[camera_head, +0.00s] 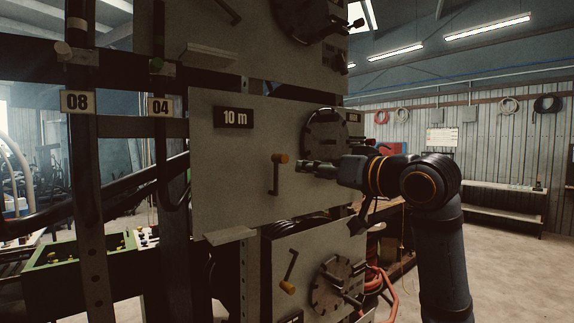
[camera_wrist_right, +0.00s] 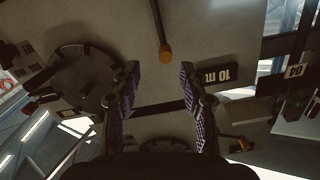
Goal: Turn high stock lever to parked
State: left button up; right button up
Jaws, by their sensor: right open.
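A lever (camera_head: 275,176) with an orange knob (camera_head: 281,158) at its upper end stands on the middle grey panel (camera_head: 235,175), which is marked "10 m". My right gripper (camera_head: 305,167) is just right of this lever, apart from it. In the right wrist view the gripper (camera_wrist_right: 160,85) is open and empty, and the orange knob (camera_wrist_right: 165,54) shows beyond the fingertips, between them sideways. A second lever (camera_head: 291,266), with its knob at the lower end, is on the panel below. No label in view says which lever is high stock. My left gripper is not in view.
A round dark plate (camera_head: 325,135) is on the middle panel behind my right gripper. A small ledge (camera_head: 230,235) juts out below that panel. Posts with signs "08" (camera_head: 77,102) and "04" (camera_head: 160,107) stand at left. Open floor (camera_head: 500,270) lies to the right.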

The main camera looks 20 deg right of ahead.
aim_at(285, 158)
jog(key=w+a+p, duration=0.1)
jog(key=w, duration=0.1)
jog(key=w+a+r+p, duration=0.1)
jog(key=w+p, duration=0.1)
jog(key=w, duration=0.1)
jog(key=w+a+r+p, duration=0.1)
jog(key=w+p, duration=0.1)
jog(key=shift+w+a+r, duration=0.15)
jog(key=shift+w, duration=0.25)
jog(key=shift+w+a+f, duration=0.1)
jog(key=shift+w+f, duration=0.15)
jog(key=shift+w, duration=0.35)
grip_shut()
